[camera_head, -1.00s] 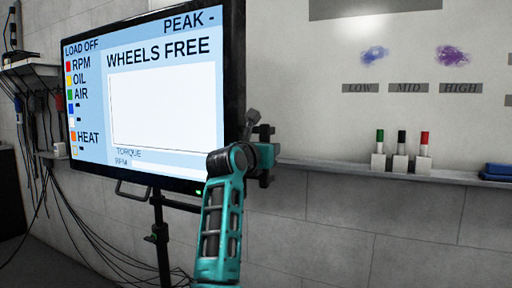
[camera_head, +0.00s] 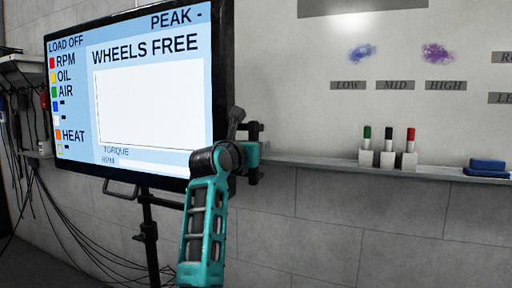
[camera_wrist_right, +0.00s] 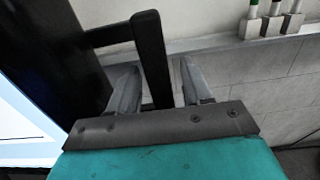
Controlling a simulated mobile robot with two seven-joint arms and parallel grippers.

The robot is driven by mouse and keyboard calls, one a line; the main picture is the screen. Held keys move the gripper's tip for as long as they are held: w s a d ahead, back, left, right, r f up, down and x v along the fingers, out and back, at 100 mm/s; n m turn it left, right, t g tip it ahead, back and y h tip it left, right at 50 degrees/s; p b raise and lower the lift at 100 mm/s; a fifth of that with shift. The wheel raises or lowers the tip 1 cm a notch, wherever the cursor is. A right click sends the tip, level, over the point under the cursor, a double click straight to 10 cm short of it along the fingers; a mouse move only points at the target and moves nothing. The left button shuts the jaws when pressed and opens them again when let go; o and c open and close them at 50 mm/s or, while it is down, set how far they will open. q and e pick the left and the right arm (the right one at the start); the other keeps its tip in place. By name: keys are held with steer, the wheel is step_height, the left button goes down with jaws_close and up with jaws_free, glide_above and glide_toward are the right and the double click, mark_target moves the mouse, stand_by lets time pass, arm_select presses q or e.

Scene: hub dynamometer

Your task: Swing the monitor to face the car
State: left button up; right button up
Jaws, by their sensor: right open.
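The monitor (camera_head: 150,105) is a large flat screen reading "WHEELS FREE", standing at the left of the head view on a dark pole stand (camera_head: 148,235). Its screen is turned toward me, slightly angled. My right arm reaches up to the monitor's right edge. In the right wrist view my right gripper (camera_wrist_right: 160,80) is open, with a dark upright handle bar (camera_wrist_right: 150,50) between its two grey fingers. I cannot tell whether either finger touches the bar. The monitor's dark edge (camera_wrist_right: 45,60) is at the left there. My left gripper is out of view. No car shows.
A ledge (camera_head: 325,170) runs along the wall at right, with markers in white holders (camera_head: 388,158) and a blue eraser (camera_head: 487,167). Cables (camera_head: 60,225) hang and trail at the left behind the stand. Another dark handle (camera_head: 121,190) is under the monitor.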

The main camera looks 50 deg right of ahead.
steer(key=v, duration=1.1)
